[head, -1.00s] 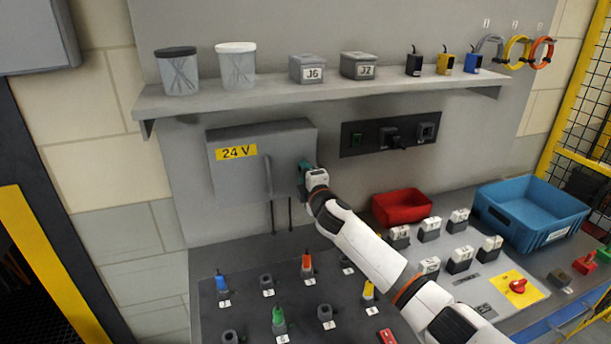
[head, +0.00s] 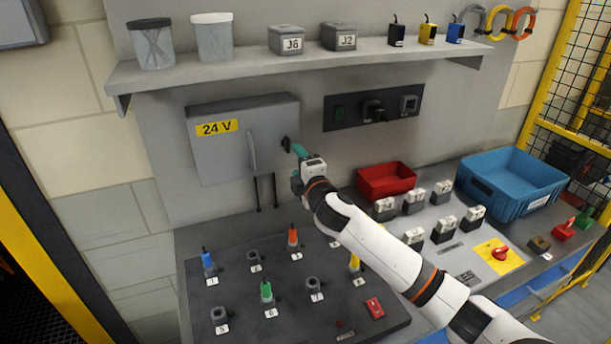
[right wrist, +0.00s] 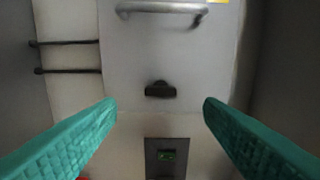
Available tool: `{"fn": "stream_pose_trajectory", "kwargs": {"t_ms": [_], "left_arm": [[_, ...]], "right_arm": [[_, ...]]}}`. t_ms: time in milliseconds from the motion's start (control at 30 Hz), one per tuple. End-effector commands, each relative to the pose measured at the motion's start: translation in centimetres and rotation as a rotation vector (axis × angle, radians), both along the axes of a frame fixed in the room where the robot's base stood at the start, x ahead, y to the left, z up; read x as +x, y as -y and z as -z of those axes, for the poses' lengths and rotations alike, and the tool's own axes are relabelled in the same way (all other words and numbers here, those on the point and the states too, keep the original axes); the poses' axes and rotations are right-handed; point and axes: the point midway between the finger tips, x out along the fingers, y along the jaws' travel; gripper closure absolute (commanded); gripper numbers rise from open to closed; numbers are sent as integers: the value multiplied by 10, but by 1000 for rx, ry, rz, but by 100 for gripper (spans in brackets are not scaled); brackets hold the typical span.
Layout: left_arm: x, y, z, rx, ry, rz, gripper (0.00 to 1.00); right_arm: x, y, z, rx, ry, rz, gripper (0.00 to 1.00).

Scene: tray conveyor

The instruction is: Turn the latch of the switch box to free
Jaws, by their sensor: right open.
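The switch box (head: 222,160) is a grey wall box with a yellow 24 V label and a vertical bar handle (head: 252,150). Its latch (head: 286,144) is a small black knob near the right edge of the front. In the right wrist view the latch (right wrist: 160,90) lies crosswise, centred between the fingers and beyond their tips. My right gripper (head: 298,166), with teal fingers, is open and empty, just in front of the box's right side and apart from the latch. It also shows in the right wrist view (right wrist: 160,104). My left gripper is out of view.
A black socket panel (head: 373,108) with a green switch is right of the box. The shelf (head: 300,66) with jars and boxes runs above. Below are a connector board (head: 245,325), a red bin (head: 386,182) and a blue crate (head: 511,185).

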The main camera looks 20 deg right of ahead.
Motion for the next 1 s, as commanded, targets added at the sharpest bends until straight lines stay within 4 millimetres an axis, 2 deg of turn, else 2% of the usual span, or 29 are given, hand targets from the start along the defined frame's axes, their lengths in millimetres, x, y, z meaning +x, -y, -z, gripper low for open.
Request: {"fn": "stream_pose_trajectory", "kwargs": {"t_ms": [100, 333, 1000], "left_arm": [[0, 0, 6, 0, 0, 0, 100], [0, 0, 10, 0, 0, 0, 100], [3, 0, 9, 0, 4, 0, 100]], "right_arm": [[-21, 1, 2, -2, 0, -1, 38], [-43, 2, 1, -2, -1, 0, 38], [-45, 1, 0, -1, -1, 0, 38]]}}
